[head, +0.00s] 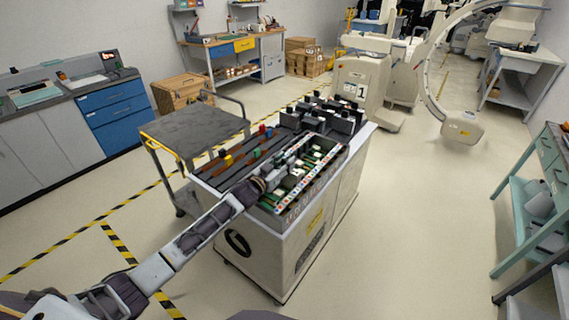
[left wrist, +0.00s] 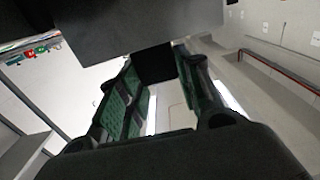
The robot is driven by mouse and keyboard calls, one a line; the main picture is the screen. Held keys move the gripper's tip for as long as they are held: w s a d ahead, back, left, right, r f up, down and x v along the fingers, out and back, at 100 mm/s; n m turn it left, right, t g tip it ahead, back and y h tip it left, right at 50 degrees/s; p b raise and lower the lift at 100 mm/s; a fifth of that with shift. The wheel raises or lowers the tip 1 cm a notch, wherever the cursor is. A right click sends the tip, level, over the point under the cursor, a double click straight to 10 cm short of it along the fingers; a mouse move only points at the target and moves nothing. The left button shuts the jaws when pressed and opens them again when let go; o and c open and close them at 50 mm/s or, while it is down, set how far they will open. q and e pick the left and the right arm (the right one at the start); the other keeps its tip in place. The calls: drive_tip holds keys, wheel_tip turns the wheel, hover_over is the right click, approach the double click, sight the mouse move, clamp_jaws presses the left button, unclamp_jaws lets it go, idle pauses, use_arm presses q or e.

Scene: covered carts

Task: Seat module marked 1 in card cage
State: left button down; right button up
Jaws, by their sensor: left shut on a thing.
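The card cage (head: 318,188) is the open bay in the top of the white cart, with green boards and a row of small coloured marks along its edge. My left arm reaches over the cart's near edge, and my left gripper (head: 278,172) is low over the bay. In the left wrist view my gripper (left wrist: 155,75) has its green-padded fingers shut on a dark module (left wrist: 130,25). A small black part of it sits between the fingertips. I cannot read a number on it. Where its far end sits relative to the slots is hidden. My right gripper is out of view.
Several black modules (head: 322,115) stand at the cart's far end. A grey-topped trolley (head: 190,130) stands close on the left.

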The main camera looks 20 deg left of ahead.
use_arm(q)
drive_tip(key=c, duration=1.3)
unclamp_jaws()
drive_tip(key=o, duration=0.4)
drive_tip(key=shift+f, duration=0.2)
drive_tip(key=shift+r, duration=0.8)
wheel_tip(320, 180, up, 9)
drive_tip(key=shift+f, duration=0.15)
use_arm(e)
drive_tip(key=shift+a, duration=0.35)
use_arm(q)
drive_tip(key=shift+s+f, duration=0.1)
drive_tip(key=shift+f, duration=0.05)
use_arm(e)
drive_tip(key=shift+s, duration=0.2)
